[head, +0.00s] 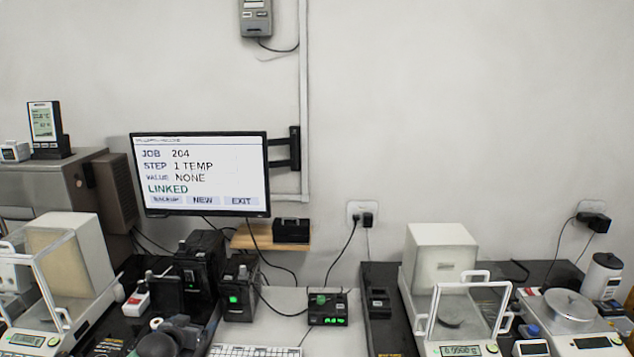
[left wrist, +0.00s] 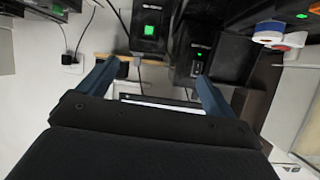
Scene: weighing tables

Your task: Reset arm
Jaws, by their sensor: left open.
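My left gripper (left wrist: 157,72) shows in the left wrist view, its two blue-grey fingers wide apart with nothing between them. The picture there is upside down. Beyond the fingers are black units with green lights, one of them at the top (left wrist: 149,32), and part of a dark-framed screen. In the head view I cannot clearly make out the left gripper; a dark rounded shape stands at the bottom left. My right gripper is not in either view.
A monitor (head: 199,174) reads job 204, step 1 temp, linked. Black units (head: 237,290) stand below it. A balance with a glass shield (head: 462,310) is at right; another (head: 52,280) is at left. A keyboard (head: 254,351) lies at the bottom.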

